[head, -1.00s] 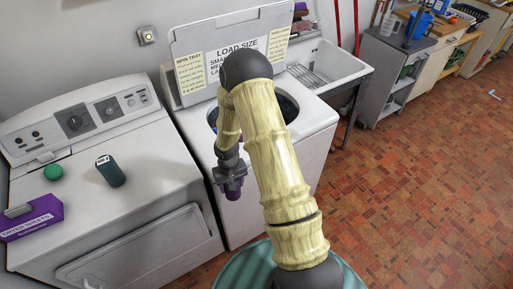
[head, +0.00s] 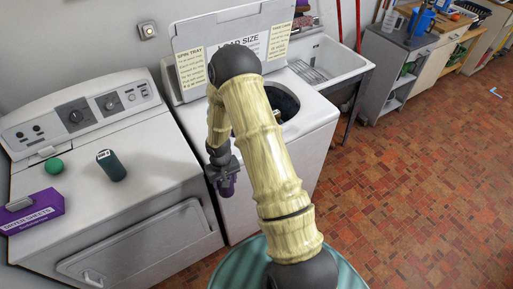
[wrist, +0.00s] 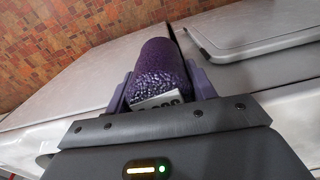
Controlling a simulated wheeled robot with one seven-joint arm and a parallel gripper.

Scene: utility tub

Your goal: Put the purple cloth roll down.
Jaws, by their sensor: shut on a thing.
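The purple cloth roll (wrist: 158,72) is held between the two purple fingers of my gripper (wrist: 160,85) in the wrist view. A white label with dark print shows at its near end. In the head view my gripper (head: 224,182) hangs in front of the washer, near the gap beside the dryer, with the roll (head: 228,188) pointing down. The roll is in the air, apart from the machine tops. My arm hides part of the washer.
The dryer top (head: 145,165) holds a dark bottle-like roll (head: 112,166), a green ball (head: 54,166) and a purple dryer-sheets box (head: 33,212). Its right part is clear. The washer (head: 305,125) has its lid (head: 190,42) up and its tub open. A sink (head: 325,62) stands to the right.

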